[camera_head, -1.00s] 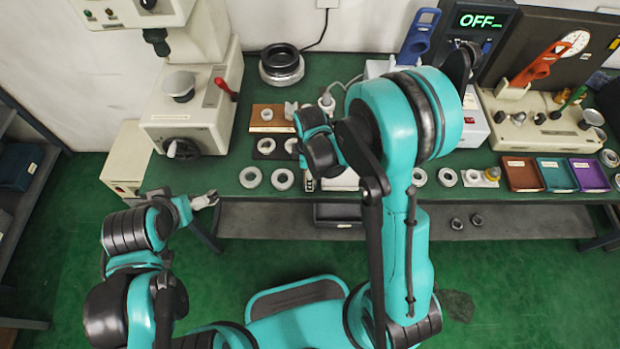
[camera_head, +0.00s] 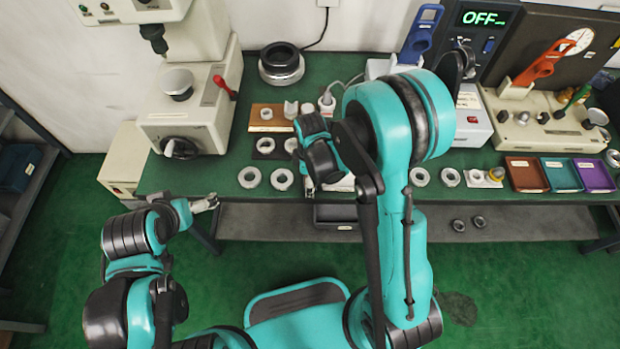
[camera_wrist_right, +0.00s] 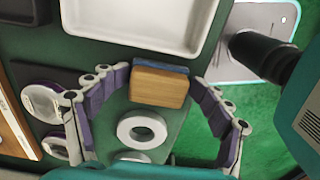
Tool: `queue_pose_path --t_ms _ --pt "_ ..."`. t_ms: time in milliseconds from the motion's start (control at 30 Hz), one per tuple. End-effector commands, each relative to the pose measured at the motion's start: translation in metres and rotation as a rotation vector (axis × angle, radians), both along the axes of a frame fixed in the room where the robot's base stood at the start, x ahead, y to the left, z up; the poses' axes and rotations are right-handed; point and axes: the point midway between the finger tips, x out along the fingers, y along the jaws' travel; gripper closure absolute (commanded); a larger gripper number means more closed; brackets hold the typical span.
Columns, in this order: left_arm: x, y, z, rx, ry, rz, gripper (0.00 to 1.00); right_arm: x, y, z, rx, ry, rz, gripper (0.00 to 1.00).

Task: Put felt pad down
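The felt pad (camera_wrist_right: 158,87), a small wooden block with a blue layer along one side, shows in the right wrist view near a white tray (camera_wrist_right: 135,22). My right gripper (camera_wrist_right: 161,76) has its fingers spread on both sides of the pad, with a narrow gap at each fingertip. I cannot tell whether the pad touches the table. In the head view the right gripper (camera_head: 309,186) is over the front of the green bench, and my arm hides the pad. My left gripper (camera_head: 208,203) is low, by the bench's front edge, and too small to read.
A pale ring (camera_wrist_right: 142,130) lies close to the pad. More rings (camera_head: 250,177) stand along the bench front. A press (camera_head: 190,110) is at the left. Red (camera_head: 525,174), teal (camera_head: 562,175) and purple (camera_head: 594,175) trays are at the right.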

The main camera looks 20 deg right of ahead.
Motion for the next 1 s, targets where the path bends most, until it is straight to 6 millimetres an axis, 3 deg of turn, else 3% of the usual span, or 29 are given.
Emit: queue_pose_path --t_ms 567,667,1000 --pt "0.000 0.000 0.007 0.000 0.000 0.000 0.00 0.002 -0.001 0.007 -0.002 -0.008 0.000 0.29" --pt "0.000 0.000 0.019 0.000 0.000 0.000 0.00 0.003 -0.001 0.018 -0.002 -0.008 0.000 0.29" --pt "0.000 0.000 0.045 0.000 0.000 0.000 0.00 0.002 -0.001 0.097 -0.002 -0.007 0.000 0.29"
